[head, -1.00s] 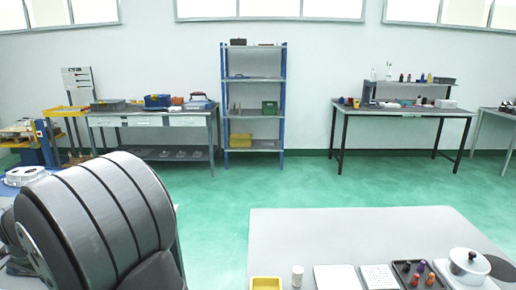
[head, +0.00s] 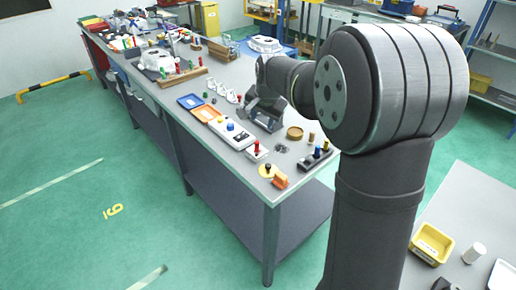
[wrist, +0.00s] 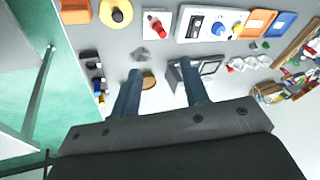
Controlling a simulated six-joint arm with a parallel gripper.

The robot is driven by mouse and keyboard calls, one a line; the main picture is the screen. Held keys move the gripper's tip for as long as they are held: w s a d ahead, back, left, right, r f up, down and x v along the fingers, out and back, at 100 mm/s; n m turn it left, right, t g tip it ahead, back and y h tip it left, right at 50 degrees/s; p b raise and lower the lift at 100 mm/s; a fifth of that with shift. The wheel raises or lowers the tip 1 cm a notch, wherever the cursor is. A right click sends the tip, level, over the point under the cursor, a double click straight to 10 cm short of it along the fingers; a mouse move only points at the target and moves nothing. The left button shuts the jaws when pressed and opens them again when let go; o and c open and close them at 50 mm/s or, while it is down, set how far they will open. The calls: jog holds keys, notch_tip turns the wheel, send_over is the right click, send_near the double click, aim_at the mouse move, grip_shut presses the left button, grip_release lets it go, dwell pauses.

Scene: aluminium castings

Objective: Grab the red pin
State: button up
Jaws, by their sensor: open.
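A red pin (head: 257,146) stands upright on a small white block near the front edge of the long grey bench. The pin also shows in the wrist view (wrist: 155,23), on its white plate near the top. My gripper (wrist: 160,68) is open and empty, with its two fingers apart above the bench. The red pin lies beyond the fingertips in the wrist view, apart from them. In the head view my gripper is hard to tell from the dark metal around it. Other red bits stand farther along the bench, too small to tell apart.
A yellow disc with a black knob (head: 267,170), an orange block (head: 280,182) and a white panel with a blue knob (head: 230,126) stand near the pin. A wooden disc (head: 294,133) and a dark peg holder (head: 317,157) are to its right. Blue (head: 190,101) and orange trays lie beyond.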

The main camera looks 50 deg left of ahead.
jog(key=n, duration=1.1)
send_near(257, 142)
jog(key=shift+g, duration=0.4)
jog(key=x, duration=0.5)
jog(key=shift+w+a, duration=0.1)
jog(key=shift+w, duration=0.05)
jog(key=shift+x, duration=2.7)
jog(key=shift+w, duration=0.15)
grip_shut()
